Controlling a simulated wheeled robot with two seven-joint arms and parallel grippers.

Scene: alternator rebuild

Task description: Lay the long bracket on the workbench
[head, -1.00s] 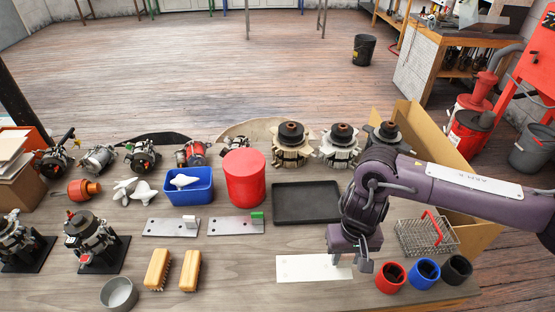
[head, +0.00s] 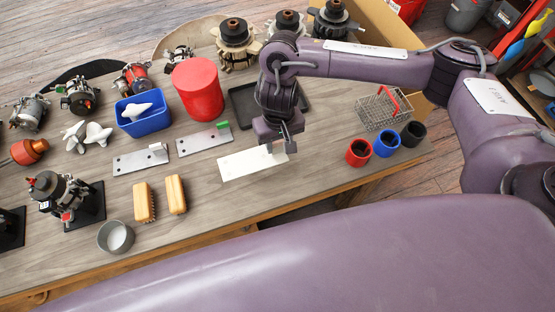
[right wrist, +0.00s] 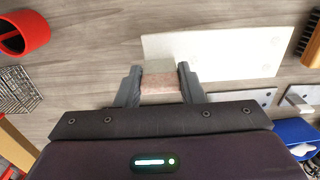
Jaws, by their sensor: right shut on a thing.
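The long bracket (head: 248,164) is a pale, flat plate in front of the black tray. My right gripper (head: 281,149) is above its right end. In the right wrist view, the fingers (right wrist: 160,82) are shut on a pinkish tab at one end of the long bracket (right wrist: 225,52), and the plate reaches away to the right. The plate is level and at or very close to the top of the workbench (head: 190,225); I cannot tell whether it touches. My left gripper is not in view.
Two shorter grey brackets (head: 140,160) (head: 203,140) lie to the left. A black tray (head: 240,108) and red canister (head: 198,90) stand behind. Red, blue and black cups (head: 359,152) (head: 387,143) (head: 413,134) and a wire basket (head: 378,110) are at right. Bare bench lies in front.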

